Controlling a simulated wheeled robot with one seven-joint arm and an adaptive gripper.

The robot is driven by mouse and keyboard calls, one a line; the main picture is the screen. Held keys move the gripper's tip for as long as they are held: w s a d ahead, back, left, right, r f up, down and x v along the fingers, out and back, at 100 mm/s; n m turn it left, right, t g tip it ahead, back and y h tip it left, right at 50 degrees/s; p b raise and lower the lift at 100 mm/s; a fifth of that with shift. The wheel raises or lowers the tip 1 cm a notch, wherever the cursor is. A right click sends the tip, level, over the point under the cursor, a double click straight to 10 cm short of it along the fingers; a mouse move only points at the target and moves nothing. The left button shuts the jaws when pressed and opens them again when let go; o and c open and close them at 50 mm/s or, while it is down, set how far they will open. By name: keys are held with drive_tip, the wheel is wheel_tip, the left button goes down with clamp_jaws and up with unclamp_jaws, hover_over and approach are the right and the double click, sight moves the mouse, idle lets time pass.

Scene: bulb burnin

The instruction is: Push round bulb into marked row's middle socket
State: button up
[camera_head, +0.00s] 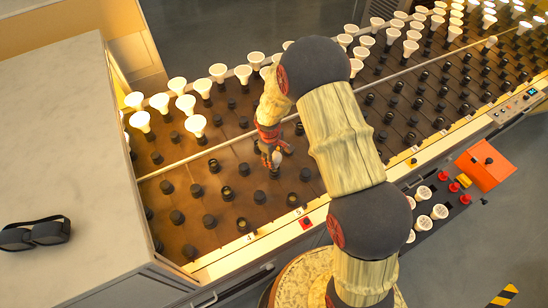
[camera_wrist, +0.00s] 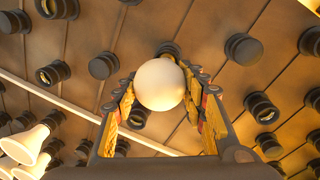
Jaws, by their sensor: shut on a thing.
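My gripper (camera_head: 270,158) reaches down over the brown socket board (camera_head: 182,237), left of the arm's links. In the wrist view my gripper (camera_wrist: 163,98) is shut on the round white bulb (camera_wrist: 160,85), with a yellow-padded finger on each side. The bulb's base is hidden behind its globe. A dark socket (camera_wrist: 168,48) shows partly just beyond the globe; whether the bulb touches it cannot be told. In the head view the bulb is not clearly made out.
Cone-shaped bulbs (camera_head: 196,124) stand lit along the back rows. Several dark sockets (camera_head: 209,221), some capped, surround the gripper. A pale divider strip (camera_head: 205,151) crosses the board. A grey counter (camera_head: 70,150) is at left, and an orange box (camera_head: 485,165) at right.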

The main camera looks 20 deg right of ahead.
drive_tip(key=shift+f+b, duration=0.55)
drive_tip(key=shift+f, duration=0.4)
drive_tip(key=o, duration=1.2)
drive_tip(key=r, duration=0.8)
drive_tip(key=s+a+r, duration=0.1)
drive_tip(key=r, duration=0.3)
drive_tip(key=shift+a, duration=0.1)
